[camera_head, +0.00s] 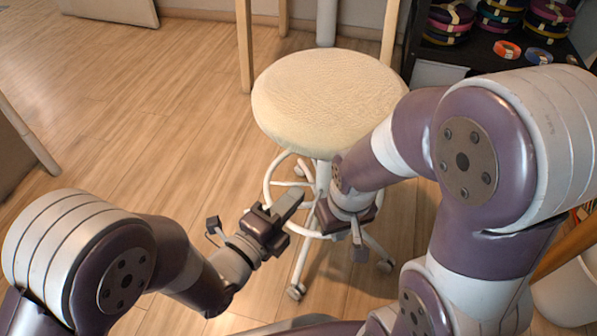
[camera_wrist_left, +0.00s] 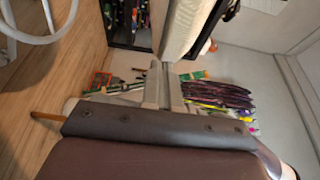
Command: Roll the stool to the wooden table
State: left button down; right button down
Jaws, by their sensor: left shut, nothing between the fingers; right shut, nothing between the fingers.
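The stool (camera_head: 325,100) has a round cream seat, a white foot ring and a wheeled base. It stands upright in the middle of the head view. My left gripper (camera_head: 291,200) is shut and empty, in front of the stool near its foot ring; contact is unclear. It also shows shut in the left wrist view (camera_wrist_left: 160,85). My right gripper (camera_head: 357,242) is shut, low at the stool's right front, partly hidden by my right wrist. White curved tubing, probably the stool's (camera_wrist_left: 40,36), shows at upper left there. Wooden legs (camera_head: 245,45) stand behind the seat; no tabletop is visible.
A black shelf (camera_head: 445,55) with colored cord coils stands at back right. A panel with a wooden leg (camera_head: 35,145) is at the left edge. A white rounded container (camera_head: 567,295) is at lower right. Wooden floor (camera_head: 150,110) left of the stool is clear.

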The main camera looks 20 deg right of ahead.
aim_at(308, 160)
pick_arm(q)
jog(key=w+d, duration=0.2)
jog(key=w, duration=0.1)
jog(key=w+d, duration=0.1)
jog(key=w, duration=0.1)
jog(key=shift+b, duration=0.3)
jog(key=shift+w+d, duration=0.15)
jog(key=shift+w, duration=0.55)
pick_arm(e)
jog(key=shift+a+f, duration=0.15)
jog(key=shift+f, duration=0.25)
